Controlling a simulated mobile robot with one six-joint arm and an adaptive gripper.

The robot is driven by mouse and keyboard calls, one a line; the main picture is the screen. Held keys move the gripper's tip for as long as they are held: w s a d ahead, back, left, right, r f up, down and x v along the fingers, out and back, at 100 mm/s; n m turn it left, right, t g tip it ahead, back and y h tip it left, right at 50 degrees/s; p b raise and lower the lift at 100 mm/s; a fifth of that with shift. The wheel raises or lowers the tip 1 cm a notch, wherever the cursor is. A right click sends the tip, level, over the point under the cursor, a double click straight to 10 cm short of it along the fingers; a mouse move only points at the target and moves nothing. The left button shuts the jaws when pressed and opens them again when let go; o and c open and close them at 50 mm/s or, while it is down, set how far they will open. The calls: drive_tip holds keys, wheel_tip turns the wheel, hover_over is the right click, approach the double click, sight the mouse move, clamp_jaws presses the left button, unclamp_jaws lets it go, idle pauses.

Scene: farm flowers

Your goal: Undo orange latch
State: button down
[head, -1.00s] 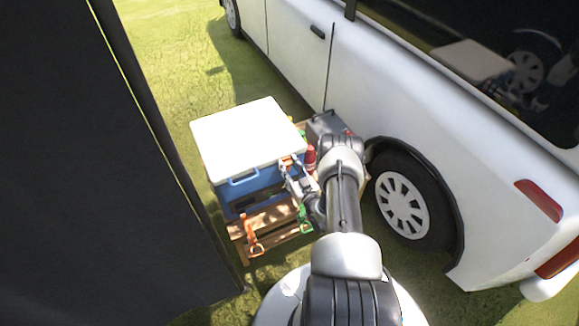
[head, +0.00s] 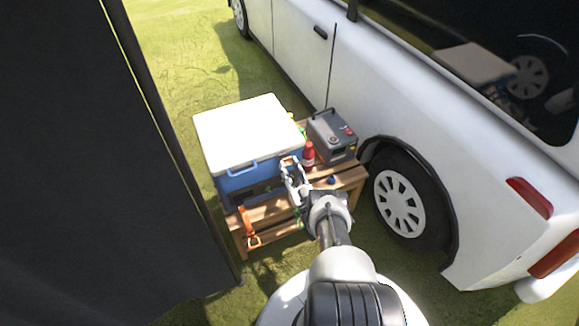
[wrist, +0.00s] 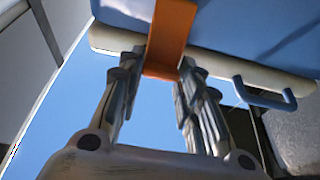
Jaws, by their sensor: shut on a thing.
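The orange latch (wrist: 170,38) runs over the blue cooler body and its pale lid rim in the wrist view, which looks upside down. My gripper (wrist: 155,72) has its two fingers on either side of the latch's end, shut on it. In the head view the blue cooler (head: 250,180) with its white lid (head: 245,130) stands on a wooden bench (head: 345,175). My gripper (head: 291,170) is at the cooler's near right side there and hides the latch. The lid looks closed.
A red bottle (head: 309,154) and a grey box (head: 333,137) stand right of the cooler. An orange-handled tool (head: 248,222) hangs at the bench front. A white van (head: 400,90) is close on the right, and a dark panel (head: 85,160) fills the left.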

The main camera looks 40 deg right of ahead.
drive_tip(key=shift+r, duration=0.1)
drive_tip(key=c, duration=1.1)
unclamp_jaws()
wheel_tip(320, 180, up, 10)
